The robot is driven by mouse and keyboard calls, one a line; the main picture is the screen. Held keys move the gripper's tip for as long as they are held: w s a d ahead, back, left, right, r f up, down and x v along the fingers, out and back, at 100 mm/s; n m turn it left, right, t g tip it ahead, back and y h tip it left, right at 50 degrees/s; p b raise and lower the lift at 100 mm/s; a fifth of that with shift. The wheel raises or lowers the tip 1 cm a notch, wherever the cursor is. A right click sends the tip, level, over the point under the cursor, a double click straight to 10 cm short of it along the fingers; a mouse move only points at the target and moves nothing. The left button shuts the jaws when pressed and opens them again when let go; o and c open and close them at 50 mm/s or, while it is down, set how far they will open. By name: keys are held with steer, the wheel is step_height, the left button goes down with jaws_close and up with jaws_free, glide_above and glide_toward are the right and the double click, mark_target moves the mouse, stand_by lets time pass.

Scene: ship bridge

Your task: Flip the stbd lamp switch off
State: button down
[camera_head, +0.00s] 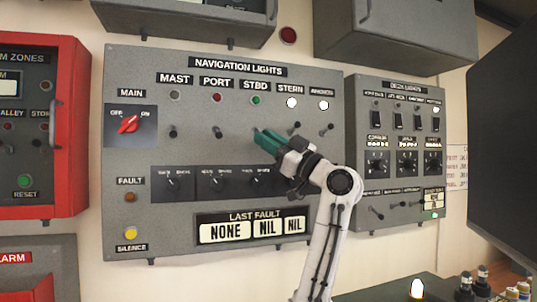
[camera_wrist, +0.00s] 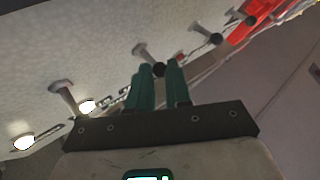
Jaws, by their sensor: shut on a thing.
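The stbd lamp switch (camera_head: 256,130) is a small toggle lever under the STBD label on the grey navigation lights panel (camera_head: 150,75). My teal gripper fingers (camera_head: 268,142) are at it and cover most of the lever in the head view. In the wrist view the lever's dark tip (camera_wrist: 159,69) sits between my gripper's fingertips (camera_wrist: 158,75), which are shut on it. The stbd lamp (camera_head: 255,100) above is green and looks dim. The lever's exact tilt is hard to tell.
The port switch (camera_head: 218,132) and mast switch (camera_head: 173,132) point down. The stern switch (camera_head: 294,127) and anchor switch (camera_head: 326,128) tilt up, under brightly lit white lamps. A deck lights panel (camera_head: 400,95) is at right; a red box (camera_head: 75,130) is at left.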

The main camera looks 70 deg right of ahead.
steer(key=shift+w+f+n+y+b, duration=0.1)
steer(key=shift+n+y+b, duration=0.3)
steer(key=shift+b, duration=0.05)
steer(key=c, duration=1.1)
jaws_free()
steer(key=shift+o, duration=0.2)
steer(key=shift+f, duration=0.15)
